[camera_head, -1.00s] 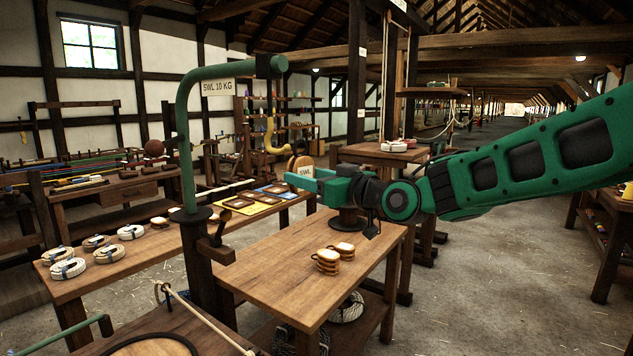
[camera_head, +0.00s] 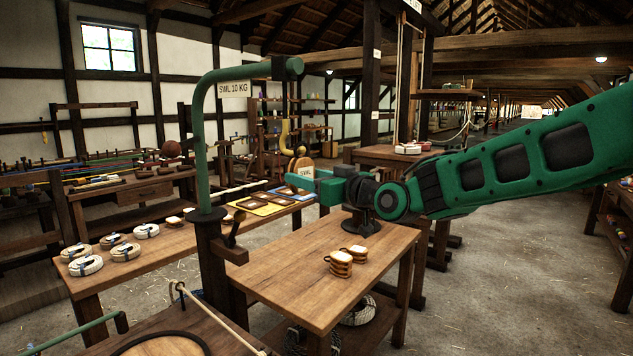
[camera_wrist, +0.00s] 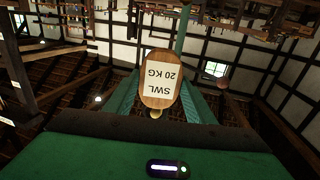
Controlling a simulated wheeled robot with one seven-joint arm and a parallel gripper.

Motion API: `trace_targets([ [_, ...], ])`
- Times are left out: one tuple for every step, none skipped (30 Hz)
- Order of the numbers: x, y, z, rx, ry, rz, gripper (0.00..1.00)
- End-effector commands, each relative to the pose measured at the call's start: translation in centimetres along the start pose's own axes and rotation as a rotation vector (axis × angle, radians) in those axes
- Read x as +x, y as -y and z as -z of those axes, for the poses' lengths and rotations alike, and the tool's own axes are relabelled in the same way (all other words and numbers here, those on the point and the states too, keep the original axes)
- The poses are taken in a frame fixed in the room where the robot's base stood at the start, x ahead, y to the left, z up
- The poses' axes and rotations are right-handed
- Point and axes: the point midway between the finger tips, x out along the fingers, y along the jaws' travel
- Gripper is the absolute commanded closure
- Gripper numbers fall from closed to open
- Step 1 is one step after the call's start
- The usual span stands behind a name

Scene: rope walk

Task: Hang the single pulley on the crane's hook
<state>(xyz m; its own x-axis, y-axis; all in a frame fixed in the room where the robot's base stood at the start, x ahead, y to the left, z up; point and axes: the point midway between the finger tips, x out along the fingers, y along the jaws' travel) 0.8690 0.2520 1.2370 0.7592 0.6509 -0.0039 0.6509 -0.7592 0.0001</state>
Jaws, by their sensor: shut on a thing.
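The single pulley, a small wooden block with a white label, is held upright by my gripper (camera_head: 302,177). It shows in the head view (camera_head: 301,163), and in the wrist view (camera_wrist: 160,98) its label reads SWL 20 KG between the green fingers. My gripper is shut on it. The pulley's top appears just right of the hook's tip in the picture; I cannot tell the depth gap or see contact.
Below my gripper is a wooden table (camera_head: 300,285) with small wooden blocks (camera_head: 340,264) on it. A long bench behind carries rope coils (camera_head: 86,265) and coloured trays (camera_head: 255,206). The crane post stands left of the table. Air around the hook looks clear.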

Motion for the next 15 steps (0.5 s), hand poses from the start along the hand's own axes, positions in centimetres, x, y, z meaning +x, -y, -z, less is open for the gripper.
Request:
trace_targets([
  [0.2,0.1,0.1,-0.001,-0.004,0.001,0.81],
  [0.3,0.1,0.1,-0.001,-0.004,0.001,0.81],
  [0.5,0.2,0.0,-0.001,-0.004,0.001,0.81],
  [0.6,0.2,0.0,-0.001,-0.005,0.001,0.81],
  [0.7,0.2,-0.1,-0.001,-0.005,0.002,0.81],
  [0.9,0.3,-0.1,-0.001,-0.005,0.002,0.81],
  [1.0,0.3,-0.2,0.0,-0.005,0.002,0.81],
  [1.1,0.3,-0.3,0.0,-0.004,0.002,0.81],
  [1.3,0.4,-0.4,0.0,-0.004,0.002,0.81],
  [1.4,0.4,-0.4,0.0,-0.004,0.003,0.81],
  [1.5,0.4,-0.5,0.0,-0.004,0.002,0.81],
  [1.6,0.5,-0.6,0.0,-0.004,0.002,0.81],
  [1.8,0.5,-0.6,0.0,-0.004,0.002,0.81],
  [1.9,0.5,-0.7,0.0,-0.003,0.002,0.81],
  [2.0,0.5,-0.7,0.0,-0.003,0.002,0.81],
])
